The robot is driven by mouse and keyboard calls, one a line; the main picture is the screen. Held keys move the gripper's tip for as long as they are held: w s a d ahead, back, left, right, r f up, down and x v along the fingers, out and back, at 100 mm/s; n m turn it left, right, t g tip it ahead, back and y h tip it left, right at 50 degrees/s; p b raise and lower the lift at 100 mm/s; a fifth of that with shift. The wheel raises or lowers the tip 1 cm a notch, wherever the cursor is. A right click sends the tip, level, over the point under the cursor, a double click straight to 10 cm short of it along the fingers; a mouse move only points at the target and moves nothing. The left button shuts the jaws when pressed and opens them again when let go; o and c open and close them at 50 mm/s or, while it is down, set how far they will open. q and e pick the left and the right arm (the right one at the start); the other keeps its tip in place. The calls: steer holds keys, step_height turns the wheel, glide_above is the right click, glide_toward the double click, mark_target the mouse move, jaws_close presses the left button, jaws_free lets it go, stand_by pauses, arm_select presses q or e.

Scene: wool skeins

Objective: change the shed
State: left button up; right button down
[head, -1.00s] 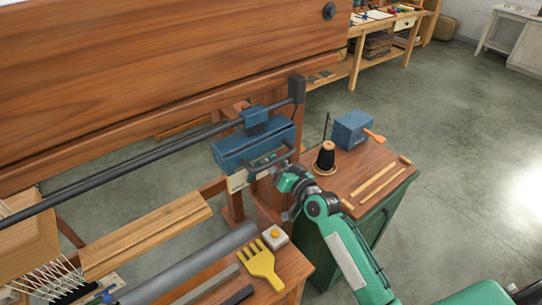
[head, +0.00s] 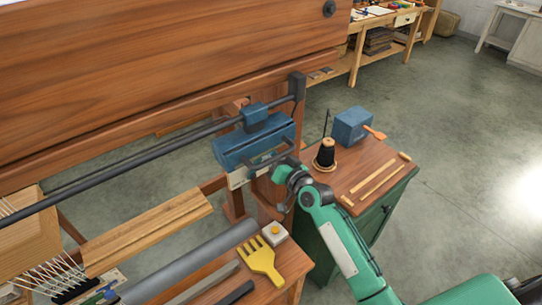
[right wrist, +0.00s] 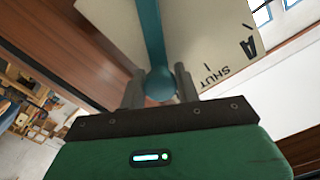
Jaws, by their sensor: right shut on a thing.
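A blue lever (right wrist: 152,35) with a round knob (right wrist: 160,84) shows in the right wrist view. My right gripper (right wrist: 160,86) is shut on the knob, one finger on each side. Behind the lever is a pale plate (right wrist: 110,15) with the marks "A" and "SHUT"; the lever stands to the left of both. In the head view a blue housing (head: 250,145) sits at the loom's right end, with my right gripper (head: 282,165) just below and right of it. The lever is not clear there. My left gripper is not in view.
A green cabinet (head: 395,195) stands right of the loom, holding a dark yarn cone (head: 325,152), a blue box (head: 352,127) and flat sticks. A yellow comb (head: 262,262) lies on a wooden bench at the front. Open floor lies to the right.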

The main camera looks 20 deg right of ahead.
steer(key=s+a+n+p, duration=0.3)
steer(key=a+n, duration=0.6)
steer(key=n, duration=0.2)
steer(key=shift+s+n, duration=0.15)
steer(key=shift+n, duration=0.25)
stand_by(0.4)
steer(key=c, duration=1)
jaws_free()
steer(key=shift+s, duration=0.1)
